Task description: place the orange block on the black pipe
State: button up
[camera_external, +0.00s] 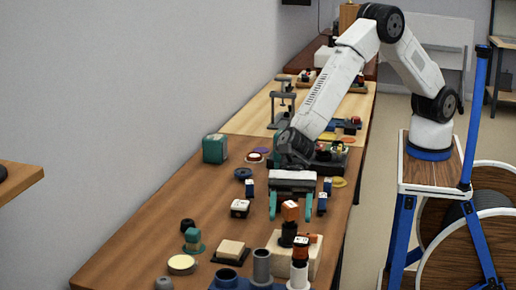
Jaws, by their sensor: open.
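The orange block (290,210) sits upright on top of a dark upright cylinder, which looks like the black pipe (288,236). The pipe stands at a pale wooden block (272,243) near the front of the table. My gripper (289,217) points down with its teal fingers spread, one to the left and one to the right of the orange block in the picture. A gap shows between each finger and the block. Whether the fingers are level with the block in depth, I cannot tell.
A white-topped block (240,207) and small blue pieces (322,203) flank the gripper. A teal box (215,149) stands by the wall. Bare wood (170,215) lies to the left.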

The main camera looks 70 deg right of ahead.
jog(key=d+r+n+h, duration=0.1)
jog(key=d+r+n, duration=0.2)
jog(key=d+r, duration=0.55)
jog(key=d+r+n+h, duration=0.1)
jog(key=d+r+n, duration=0.2)
jog(key=d, duration=1)
jog(key=d+r+n+h, duration=0.1)
jog(key=d+r+n, duration=0.2)
jog(key=d+r, duration=0.55)
jog(key=s+d+f+n+t+h, duration=0.1)
jog(key=s+d, duration=0.4)
jog(key=d, duration=0.8)
jog(key=s+d+n+t+h, duration=0.1)
jog(key=s+d+n+h, duration=0.2)
jog(key=d, duration=1)
jog(key=s+d+f+n+t+h, duration=0.1)
jog(key=s+d+n+h, duration=0.2)
jog(key=s+d+h, duration=0.3)
jog(key=s+d, duration=0.3)
jog(key=d, duration=0.4)
jog(key=shift+s+f+t, duration=0.2)
jog(key=shift+f+t, duration=0.1)
